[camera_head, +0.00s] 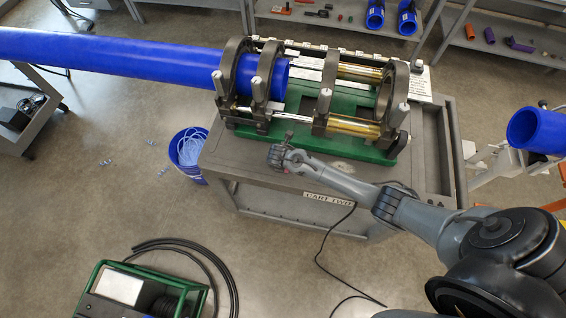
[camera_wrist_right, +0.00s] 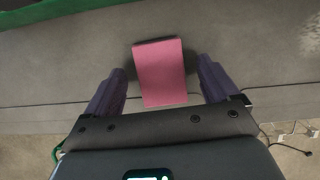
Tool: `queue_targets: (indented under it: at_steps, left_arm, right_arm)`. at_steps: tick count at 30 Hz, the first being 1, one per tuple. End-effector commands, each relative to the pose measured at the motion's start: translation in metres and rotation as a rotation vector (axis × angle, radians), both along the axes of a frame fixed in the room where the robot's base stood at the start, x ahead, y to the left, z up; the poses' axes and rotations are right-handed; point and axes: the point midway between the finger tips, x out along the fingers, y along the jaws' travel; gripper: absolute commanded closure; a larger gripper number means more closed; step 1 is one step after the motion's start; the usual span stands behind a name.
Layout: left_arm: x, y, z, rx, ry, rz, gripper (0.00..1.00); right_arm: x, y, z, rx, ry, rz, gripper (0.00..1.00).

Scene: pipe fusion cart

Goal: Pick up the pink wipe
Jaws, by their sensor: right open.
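The pink wipe (camera_wrist_right: 160,70) is a flat pink rectangle in the right wrist view. It lies on the grey cart top (camera_wrist_right: 60,70) near the cart's front edge. My right gripper (camera_wrist_right: 162,72) is open, with one dark finger on each side of the wipe. Clear gaps remain between the fingers and the wipe's sides, and nothing is held. In the head view my right gripper (camera_head: 284,156) is over the front left part of the cart top, and I cannot make out the wipe there. My left gripper is not in view.
The green fusion machine (camera_head: 330,115) with upright clamp rings stands on the cart behind my right gripper. A long blue pipe (camera_head: 120,62) enters it from the left. A blue bin (camera_head: 188,150) stands on the floor left of the cart. Black cables lie in front.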

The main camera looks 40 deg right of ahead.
Motion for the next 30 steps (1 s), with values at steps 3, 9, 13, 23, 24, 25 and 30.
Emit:
queue_targets:
  at_steps: [3,9,13,23,24,25,30]
  left_arm:
    - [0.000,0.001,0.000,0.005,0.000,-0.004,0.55]
    - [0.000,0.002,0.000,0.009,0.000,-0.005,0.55]
    - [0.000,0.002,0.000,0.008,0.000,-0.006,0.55]
    - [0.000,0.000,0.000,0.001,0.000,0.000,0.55]
    - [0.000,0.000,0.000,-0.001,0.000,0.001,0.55]
    - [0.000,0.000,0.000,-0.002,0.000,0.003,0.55]
    - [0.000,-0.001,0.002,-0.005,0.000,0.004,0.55]
  right_arm:
    - [0.000,0.000,0.000,0.000,0.000,0.000,0.12]
    - [0.000,0.000,0.000,0.000,0.000,0.000,0.38]
    - [0.000,0.000,0.000,0.000,0.000,0.000,0.58]
    - [0.000,0.000,0.001,0.000,0.000,0.000,0.71]
    - [0.000,0.000,0.002,0.000,0.000,-0.001,0.71]
    - [0.000,0.000,0.002,0.001,-0.001,-0.001,0.71]
    - [0.001,0.000,0.012,0.001,-0.002,0.000,0.71]
